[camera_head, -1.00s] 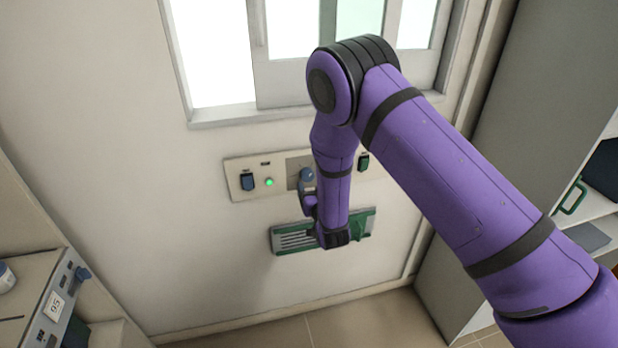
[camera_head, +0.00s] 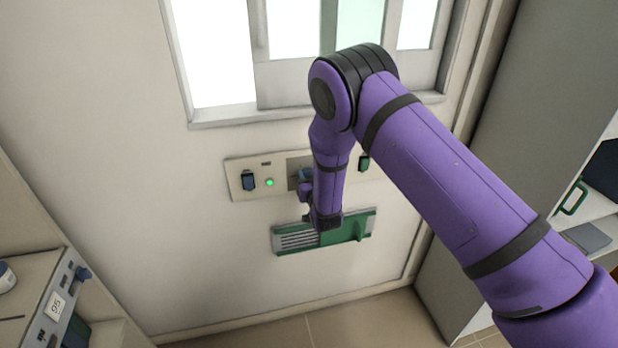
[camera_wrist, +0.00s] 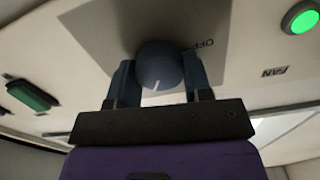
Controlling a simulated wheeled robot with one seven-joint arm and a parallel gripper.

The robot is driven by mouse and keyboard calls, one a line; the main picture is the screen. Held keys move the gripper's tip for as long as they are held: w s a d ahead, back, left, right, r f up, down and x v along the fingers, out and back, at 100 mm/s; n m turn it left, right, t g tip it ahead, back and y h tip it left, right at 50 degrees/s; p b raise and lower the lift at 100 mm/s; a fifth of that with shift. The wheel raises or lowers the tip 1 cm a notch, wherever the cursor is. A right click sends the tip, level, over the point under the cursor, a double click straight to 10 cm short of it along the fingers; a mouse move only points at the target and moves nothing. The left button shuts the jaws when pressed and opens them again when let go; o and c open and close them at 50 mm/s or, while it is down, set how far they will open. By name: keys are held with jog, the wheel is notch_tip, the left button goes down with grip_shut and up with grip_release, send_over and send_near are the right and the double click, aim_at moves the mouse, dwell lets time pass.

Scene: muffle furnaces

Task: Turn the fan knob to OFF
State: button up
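The fan knob (camera_wrist: 160,68) is round and blue with a white pointer line. In the wrist view it lies between the two blue fingers of my gripper (camera_wrist: 160,73), which press close on both its sides. The pointer line points down in that view, toward my wrist, away from the upside-down OFF mark (camera_wrist: 205,44) at upper right. In the head view my gripper (camera_head: 305,183) is at the middle of the beige wall panel (camera_head: 234,178), and the knob is mostly hidden behind it and my arm.
A lit green lamp (camera_head: 269,183) and a dark blue switch (camera_head: 248,181) are left on the panel. A green switch (camera_head: 364,163) is at right. A green-framed vent (camera_head: 290,238) lies below, a window (camera_head: 220,50) above. A cabinet stands at right.

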jog(key=shift+n, duration=0.4)
jog(key=shift+s+a+f+n, duration=0.1)
jog(key=shift+f+n, duration=0.05)
jog(key=shift+n, duration=6.1)
jog(key=shift+a+f+n, duration=0.1)
jog(key=shift+f+n, duration=0.05)
jog(key=shift+n, duration=6.1)
jog(key=o, duration=0.9)
jog(key=shift+d, duration=0.1)
